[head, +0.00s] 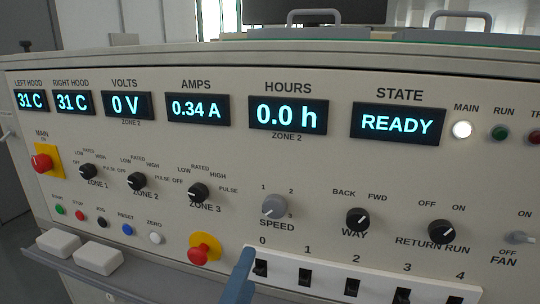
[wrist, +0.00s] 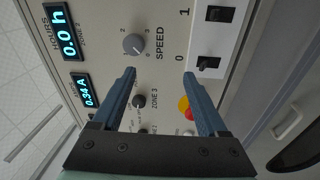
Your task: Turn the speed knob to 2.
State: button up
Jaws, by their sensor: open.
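The grey speed knob (head: 275,207) sits low in the middle of the panel, with the marks 1, 2 and 3 around it and SPEED below. Its pale pointer line seems to point to the lower left, away from the 2. In the wrist view the knob (wrist: 134,44) shows beyond the left fingertip, not between the fingers. My gripper (wrist: 160,73) is open and empty, with its two blue fingers apart. In the head view one blue finger (head: 238,278) shows at the bottom edge, below and left of the knob. It appears clear of the knob.
A white strip of numbered rocker switches (head: 306,276) lies just below the knob. A red stop button on yellow (head: 204,249) is to its left, with the black zone 3 knob (head: 198,192) above. The black WAY knob (head: 357,219) is to the right. The state display (head: 398,123) reads READY.

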notch_tip(320, 180, up, 2)
jog(key=n+p, duration=0.2)
jog(key=n+g+p, duration=0.1)
jog(key=n+p, duration=0.7)
jog(key=p, duration=0.5)
send_near(274, 209)
jog(key=shift+h, duration=0.3)
jog(key=x, duration=0.8)
jog(key=shift+w+a, duration=0.15)
jog(key=shift+w, duration=0.05)
jog(key=shift+f, duration=0.1)
grip_shut()
